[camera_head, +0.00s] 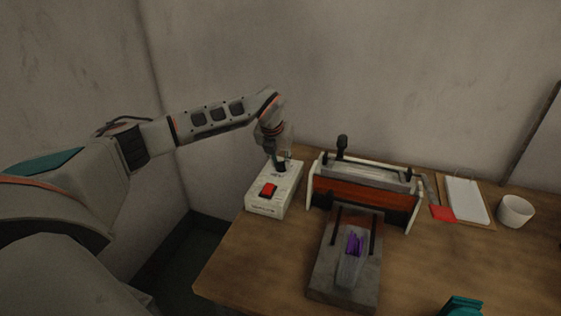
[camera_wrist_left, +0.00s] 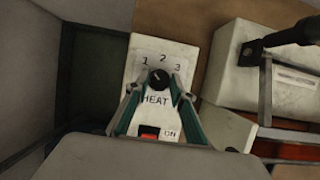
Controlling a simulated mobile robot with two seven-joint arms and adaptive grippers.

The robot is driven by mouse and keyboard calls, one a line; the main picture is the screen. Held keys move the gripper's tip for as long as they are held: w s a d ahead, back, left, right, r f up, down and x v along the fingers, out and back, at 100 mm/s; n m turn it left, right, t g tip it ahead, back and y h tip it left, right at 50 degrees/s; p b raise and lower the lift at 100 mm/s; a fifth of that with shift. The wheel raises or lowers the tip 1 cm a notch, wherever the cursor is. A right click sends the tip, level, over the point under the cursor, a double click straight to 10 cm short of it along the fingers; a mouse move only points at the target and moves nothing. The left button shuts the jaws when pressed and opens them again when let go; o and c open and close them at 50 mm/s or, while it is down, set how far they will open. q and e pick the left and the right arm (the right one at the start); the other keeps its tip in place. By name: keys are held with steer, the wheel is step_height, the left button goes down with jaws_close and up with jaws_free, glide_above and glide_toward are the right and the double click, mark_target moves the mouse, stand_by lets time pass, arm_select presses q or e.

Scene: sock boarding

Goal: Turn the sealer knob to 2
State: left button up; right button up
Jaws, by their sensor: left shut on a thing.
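The sealer control box (camera_head: 266,208) is a white box at the table's back left, with a red switch (camera_head: 268,190) on top. In the left wrist view its black round knob (camera_wrist_left: 158,81) sits below the marks 1, 2 and 3, above the word HEAT. A small light mark on the knob faces up toward the numbers, but I cannot tell exactly which one. My left gripper (camera_head: 281,163) reaches down onto the box from above. Its teal fingers are shut on the knob, one on each side. My right gripper is not clearly seen.
The sealer (camera_head: 362,192) stands right of the box. In front, a grey stand (camera_head: 335,283) carries a clear bag with something purple. Further right are a white board (camera_head: 466,199), a red piece (camera_head: 443,214) and a white cup (camera_head: 515,211). An unclear teal piece (camera_head: 462,306) shows at the bottom.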

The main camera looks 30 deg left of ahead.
arm_select(q)
steer(key=shift+a+r+m+h+p, duration=0.1)
steer(key=shift+m+h+p, duration=0.5)
steer(key=shift+m, duration=0.6)
steer(key=m+h+p, duration=0.1)
steer(key=m+p, duration=0.1)
steer(key=m, duration=0.2)
steer(key=shift+a+m, duration=0.1)
steer(key=shift+m, duration=0.2)
steer(key=shift+h, duration=0.3)
steer(key=shift+m+p, duration=0.5)
steer(key=shift+m, duration=0.4)
arm_select(e)
steer(key=r, duration=0.1)
steer(key=d+r, duration=0.1)
steer(key=shift+s+d+r+h, duration=0.2)
steer(key=shift+r+h, duration=0.1)
steer(key=shift+r, duration=0.1)
arm_select(q)
steer(key=shift+h, duration=0.3)
arm_select(e)
steer(key=shift+a, duration=0.1)
arm_select(q)
steer(key=o, duration=1.1)
